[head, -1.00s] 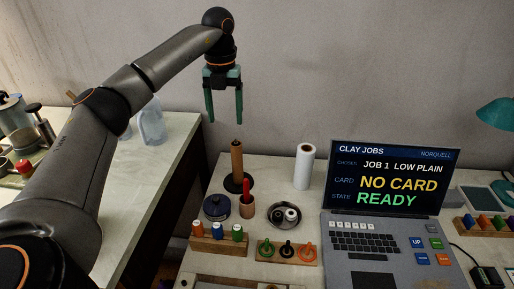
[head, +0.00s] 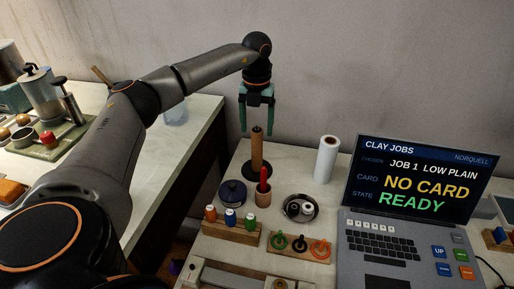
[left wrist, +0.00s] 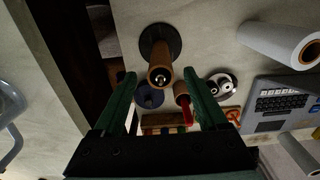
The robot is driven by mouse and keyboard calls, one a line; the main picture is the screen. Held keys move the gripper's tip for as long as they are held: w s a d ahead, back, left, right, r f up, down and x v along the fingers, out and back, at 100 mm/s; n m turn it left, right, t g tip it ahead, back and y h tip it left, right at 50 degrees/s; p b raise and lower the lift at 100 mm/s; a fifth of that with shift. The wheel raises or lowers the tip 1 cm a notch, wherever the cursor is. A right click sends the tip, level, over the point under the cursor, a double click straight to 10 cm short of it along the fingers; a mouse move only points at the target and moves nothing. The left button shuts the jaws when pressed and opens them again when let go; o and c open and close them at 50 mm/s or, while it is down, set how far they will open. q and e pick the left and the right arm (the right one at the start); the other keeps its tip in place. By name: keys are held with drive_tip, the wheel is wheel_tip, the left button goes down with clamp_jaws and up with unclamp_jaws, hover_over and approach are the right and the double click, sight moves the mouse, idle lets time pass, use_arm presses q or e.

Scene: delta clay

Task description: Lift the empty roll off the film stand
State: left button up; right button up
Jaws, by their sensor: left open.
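The empty roll (head: 257,150) is a brown cardboard tube standing upright on the film stand, whose round black base (head: 254,168) rests on the table. A thin peg tip shows at the tube's top. My left gripper (head: 257,129) points down with its green fingers open and empty, just above the roll's top in the head view. In the left wrist view the roll (left wrist: 160,68) shows from above, beyond and between the open fingers, apart from them. My right gripper is not in view.
A white film roll (head: 326,159) stands to the right. In front are a dark blue lidded pot (head: 232,193), a cup with a red tool (head: 263,194), a dish (head: 300,207) and a rack of colored bottles (head: 231,228). A laptop (head: 405,215) stands right.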

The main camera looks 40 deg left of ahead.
sight(257, 151)
use_arm(q)
drive_tip(key=shift+f, duration=1.35)
clamp_jaws()
